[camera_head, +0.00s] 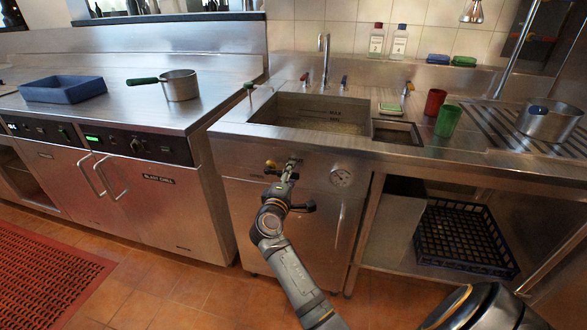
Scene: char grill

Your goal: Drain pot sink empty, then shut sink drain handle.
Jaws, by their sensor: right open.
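The pot sink (262,106) is a steel basin in the counter. Its inside wall has level markings, and the floor looks brownish; I cannot tell how much water is in it. On the sink's front panel, a small yellow-ended drain handle (270,164) sticks out. My right gripper (291,161) is open right in front of the panel, just right of the yellow end. Its fingers are small and overlap the fitting, so I cannot tell whether they touch the handle. My left gripper is not in view.
A round gauge (341,177) sits right of my gripper. A tap (325,58) stands behind the basin. Red (435,101) and green (447,121) cups and a pot (549,121) stand to the right. A saucepan (180,85) and blue tray (62,89) are left. A black crate (465,237) is below.

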